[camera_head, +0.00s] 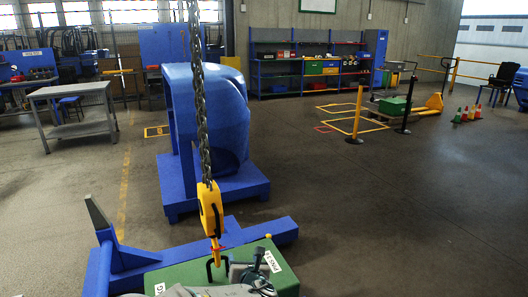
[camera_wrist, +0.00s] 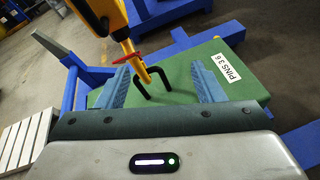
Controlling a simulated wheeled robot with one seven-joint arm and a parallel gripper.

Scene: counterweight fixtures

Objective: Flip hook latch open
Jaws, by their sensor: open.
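A yellow crane hook (camera_head: 211,208) hangs from a chain over the green counterweight block (camera_head: 178,276). Its red latch (camera_head: 216,249) sits low on the hook. In the wrist view the latch (camera_wrist: 127,56) lies across the hook's lower part (camera_wrist: 141,68); whether it is closed cannot be told. The hook's lower end overlaps the block's black handle (camera_wrist: 154,82); whether it passes under the bar is unclear. My gripper (camera_wrist: 160,66) is open, with its ribbed blue-grey fingers wide apart on either side of the handle and the hook's lower end. Nothing is held between them.
The block rests on a blue frame (camera_head: 258,233) and bears a "PINS" label (camera_wrist: 224,68). The chain (camera_head: 200,110) rises above the hook. A large blue fixture (camera_head: 215,120) on a blue base stands just behind.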

